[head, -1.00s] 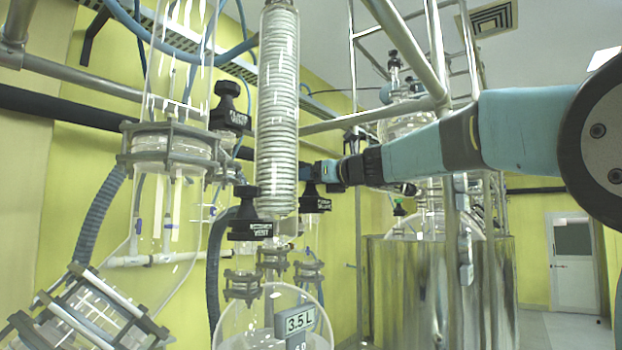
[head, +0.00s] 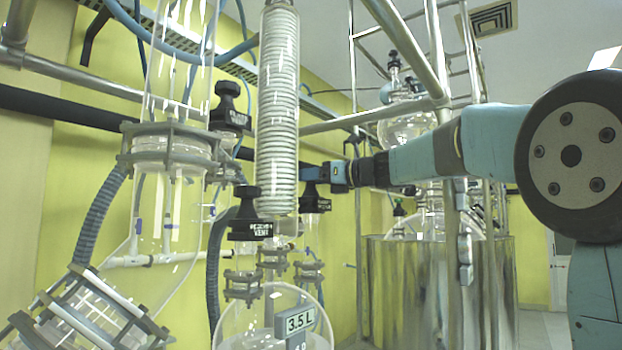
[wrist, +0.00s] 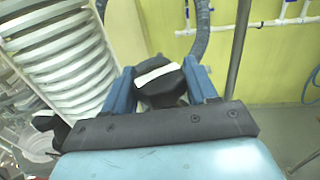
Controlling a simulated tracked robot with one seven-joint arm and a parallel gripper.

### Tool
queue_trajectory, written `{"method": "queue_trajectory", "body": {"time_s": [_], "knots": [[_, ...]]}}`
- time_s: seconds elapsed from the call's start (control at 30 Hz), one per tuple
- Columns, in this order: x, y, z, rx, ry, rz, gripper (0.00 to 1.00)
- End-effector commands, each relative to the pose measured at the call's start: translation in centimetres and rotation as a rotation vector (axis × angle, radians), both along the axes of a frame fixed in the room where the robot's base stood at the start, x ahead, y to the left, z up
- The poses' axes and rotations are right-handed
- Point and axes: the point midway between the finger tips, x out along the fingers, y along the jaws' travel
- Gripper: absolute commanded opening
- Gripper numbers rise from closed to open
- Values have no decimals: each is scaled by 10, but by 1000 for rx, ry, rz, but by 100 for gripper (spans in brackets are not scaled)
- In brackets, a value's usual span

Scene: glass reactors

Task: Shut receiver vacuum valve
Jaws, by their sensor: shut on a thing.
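My gripper (head: 322,173) is shut on a black valve knob (head: 310,188) just right of the coil condenser. In the wrist view the knob (wrist: 160,84), with a white bar across its top, sits between the two blue fingers. Its label in the head view is too small to read, so I cannot confirm from it that this is the receiver vacuum valve. Two similar black valves show: one upper left of the condenser (head: 228,108), its label unclear, and one lower left (head: 249,213), whose label appears to read receiver vent.
The glass coil condenser (head: 278,115) stands close left of my gripper, above a round flask (head: 270,325) labelled 3.5 L. Metal frame poles (head: 358,230) and a large steel vessel (head: 400,290) stand to the right. A ribbed hose (wrist: 198,35) runs behind the held knob.

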Motion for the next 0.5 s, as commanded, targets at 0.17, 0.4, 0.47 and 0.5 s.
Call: {"method": "queue_trajectory", "body": {"time_s": [0.17, 0.4, 0.47, 0.5], "knots": [[1, -1, 0, 1, -1, -6, 31], [-1, -1, 1, 0, -1, -133, 31], [0, -1, 1, 2, 0, -175, 31], [0, -1, 1, 2, 0, -201, 31]]}}
